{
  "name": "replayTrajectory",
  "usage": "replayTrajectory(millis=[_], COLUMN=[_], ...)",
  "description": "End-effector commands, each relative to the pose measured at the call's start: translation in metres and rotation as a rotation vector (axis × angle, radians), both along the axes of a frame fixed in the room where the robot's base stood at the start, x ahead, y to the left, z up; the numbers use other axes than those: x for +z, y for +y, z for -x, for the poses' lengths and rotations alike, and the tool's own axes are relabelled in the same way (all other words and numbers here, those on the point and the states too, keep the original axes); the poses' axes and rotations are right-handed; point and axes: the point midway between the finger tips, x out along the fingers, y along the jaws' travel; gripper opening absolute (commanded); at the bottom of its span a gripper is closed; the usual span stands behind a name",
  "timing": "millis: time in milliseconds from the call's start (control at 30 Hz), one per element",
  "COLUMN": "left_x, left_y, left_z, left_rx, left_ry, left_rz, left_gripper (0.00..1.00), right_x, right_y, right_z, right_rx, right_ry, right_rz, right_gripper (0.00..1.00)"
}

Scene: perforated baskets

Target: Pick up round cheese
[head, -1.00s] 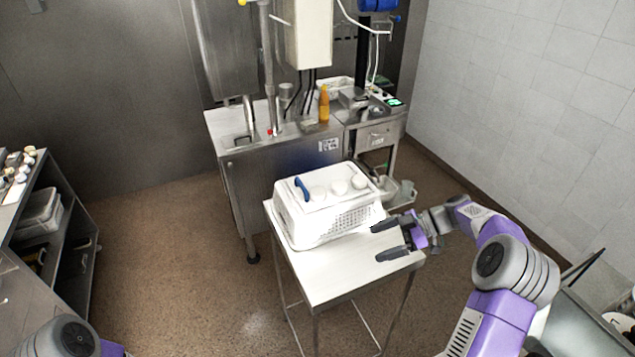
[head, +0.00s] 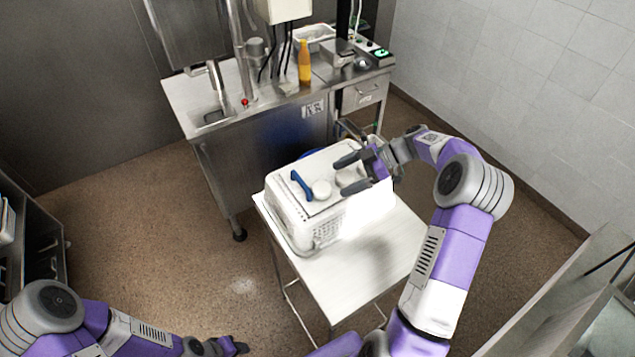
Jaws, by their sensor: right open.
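On the basket's flat white top lie round white cheeses: one (head: 322,190) shows clearly and a second (head: 345,178) is partly covered by my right gripper. My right gripper (head: 350,174) is open, its dark fingers reaching left over the right part of the top, around or just above the second cheese. I cannot tell whether it touches. The third cheese seen earlier is hidden behind the gripper. My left gripper (head: 236,346) is low at the bottom edge, away from the basket.
Behind stands a steel counter (head: 265,125) with an orange bottle (head: 304,62). A dark shelf (head: 35,235) is at the left. The table's front right part is clear.

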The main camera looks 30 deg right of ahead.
Motion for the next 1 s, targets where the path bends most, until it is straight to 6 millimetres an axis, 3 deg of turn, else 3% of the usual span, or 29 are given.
replayTrajectory(millis=[400, 700, 1000], left_x=[0.021, 0.021, 0.021], left_y=[0.000, 0.000, 0.000], left_z=[-0.001, -0.001, -0.001], left_rx=[0.001, 0.001, 0.000], left_ry=[-0.002, -0.002, -0.001], left_rz=[0.000, 0.000, 0.000], left_gripper=[0.43, 0.43, 0.43], right_x=[-0.025, -0.030, -0.029], right_y=[0.047, 0.052, 0.052], right_z=[-0.014, -0.016, -0.016], right_rx=[0.004, 0.000, 0.000], right_ry=[-0.001, -0.001, -0.002], right_rz=[-0.001, 0.000, 0.001], right_gripper=[0.91, 0.91, 0.47])
